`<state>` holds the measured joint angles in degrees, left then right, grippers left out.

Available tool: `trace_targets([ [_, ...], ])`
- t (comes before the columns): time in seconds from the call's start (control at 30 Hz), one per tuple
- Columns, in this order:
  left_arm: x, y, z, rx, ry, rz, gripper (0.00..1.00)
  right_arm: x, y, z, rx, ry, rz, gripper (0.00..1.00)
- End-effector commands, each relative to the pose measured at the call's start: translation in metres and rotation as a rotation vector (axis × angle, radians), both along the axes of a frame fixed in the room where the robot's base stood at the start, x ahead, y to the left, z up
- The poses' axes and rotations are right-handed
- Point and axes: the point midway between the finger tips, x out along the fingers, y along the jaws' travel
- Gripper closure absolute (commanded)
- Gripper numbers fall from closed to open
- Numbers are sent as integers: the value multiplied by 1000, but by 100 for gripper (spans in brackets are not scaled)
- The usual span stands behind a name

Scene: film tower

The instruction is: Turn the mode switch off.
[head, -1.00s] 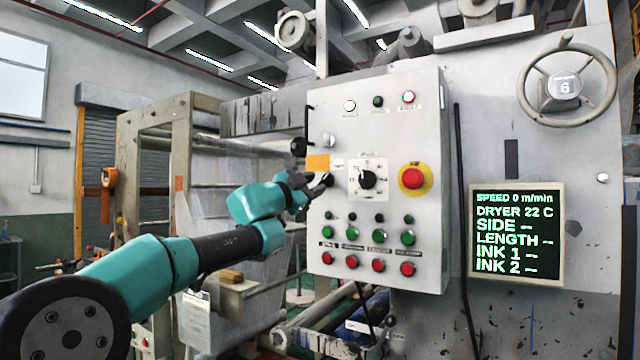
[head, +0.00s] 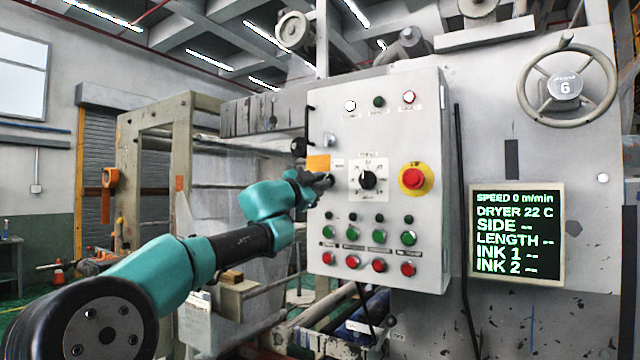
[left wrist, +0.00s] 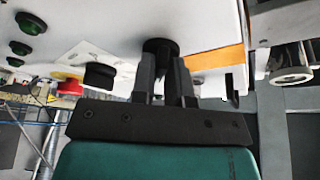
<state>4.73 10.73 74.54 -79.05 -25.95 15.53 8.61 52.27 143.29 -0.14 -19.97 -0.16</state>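A grey control panel (head: 435,130) stands in the middle of the head view. My left gripper (head: 325,181) is at its left side, just below an orange label (head: 318,162). In the left wrist view the fingers (left wrist: 163,75) stand a little apart at a black knob (left wrist: 160,46) on the panel face. Whether they press on the knob is not clear. Another black rotary knob (head: 367,180) sits on a white dial plate to the right. The lettering is too small to show which knob is the mode switch. My right gripper is out of view.
A red emergency button (head: 412,178) on yellow is right of the dial. Rows of green buttons (head: 409,237) and red buttons (head: 408,269) lie below. A screen (head: 517,235) reads speed 0. A handwheel (head: 566,85) is at upper right.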

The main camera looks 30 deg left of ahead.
Motion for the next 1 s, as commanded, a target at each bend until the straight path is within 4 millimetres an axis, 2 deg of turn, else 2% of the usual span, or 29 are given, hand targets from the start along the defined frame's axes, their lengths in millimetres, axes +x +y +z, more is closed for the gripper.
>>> trace_targets([
  [0.53,0,0,2,-37,-4,0,100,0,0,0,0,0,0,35],
  [1.0,-1,-2,2,-278,-4,-2,100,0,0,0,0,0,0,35],
])
